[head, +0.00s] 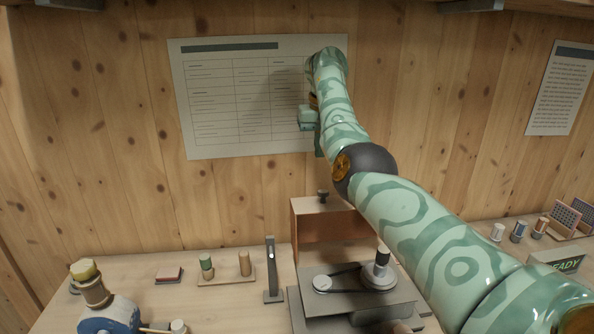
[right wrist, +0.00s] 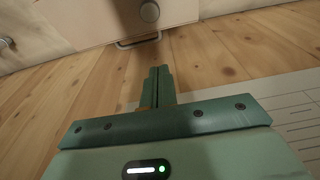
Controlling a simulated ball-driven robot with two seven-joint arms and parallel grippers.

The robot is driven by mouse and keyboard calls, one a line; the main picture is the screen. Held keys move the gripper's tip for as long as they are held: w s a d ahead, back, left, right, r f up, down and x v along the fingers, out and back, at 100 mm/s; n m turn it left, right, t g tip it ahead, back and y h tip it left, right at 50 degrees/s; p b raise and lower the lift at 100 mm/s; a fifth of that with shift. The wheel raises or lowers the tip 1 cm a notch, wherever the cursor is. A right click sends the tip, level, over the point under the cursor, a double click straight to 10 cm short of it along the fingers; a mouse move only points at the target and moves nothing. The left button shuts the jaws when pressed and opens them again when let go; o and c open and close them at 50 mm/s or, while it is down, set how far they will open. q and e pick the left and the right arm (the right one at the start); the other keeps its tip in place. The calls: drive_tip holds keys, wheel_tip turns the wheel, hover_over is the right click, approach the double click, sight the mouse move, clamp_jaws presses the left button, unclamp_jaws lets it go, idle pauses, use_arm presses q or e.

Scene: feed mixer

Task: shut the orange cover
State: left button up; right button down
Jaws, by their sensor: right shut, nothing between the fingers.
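The orange cover (head: 335,238) shows in the head view as an orange-brown box-like part with a paler top edge, behind the belt of the grey machine (head: 345,303). A dark knob (head: 322,195) stands at its top. My right gripper (head: 319,150) is above and behind it, in front of the wall sheet, partly hidden by my right arm. In the right wrist view its fingers (right wrist: 160,72) are shut and empty. A pale pinkish panel (right wrist: 95,20) with a round knob and metal handle (right wrist: 138,40) lies beyond the fingertips, apart from them. My left gripper is not in view.
The belt and its two pulleys (head: 379,272) sit on the machine. A grey upright post (head: 271,268) stands left of it. Small cylinders (head: 245,264) and a blue item (head: 108,316) are further left. A wall sheet (head: 225,105) hangs behind my gripper.

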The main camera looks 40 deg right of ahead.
drive_tip(key=f, duration=0.3)
drive_tip(key=w+f+b, duration=0.1)
drive_tip(key=f, duration=0.2)
drive_tip(key=w+f+b, duration=0.1)
drive_tip(key=f, duration=0.2)
drive_tip(key=shift+d, duration=0.35)
drive_tip(key=shift+s+f, duration=0.15)
drive_tip(key=shift+f, duration=0.2)
drive_tip(key=s+p, duration=0.1)
drive_tip(key=s+a+r+p, duration=0.1)
drive_tip(key=p, duration=0.1)
drive_tip(key=shift+s+r, duration=0.1)
drive_tip(key=shift+s, duration=0.15)
drive_tip(key=shift+s+a+p, duration=0.3)
drive_tip(key=shift+s+p, duration=0.1)
drive_tip(key=shift+p, duration=0.15)
drive_tip(key=shift+a+f, duration=0.1)
drive_tip(key=shift+f, duration=0.1)
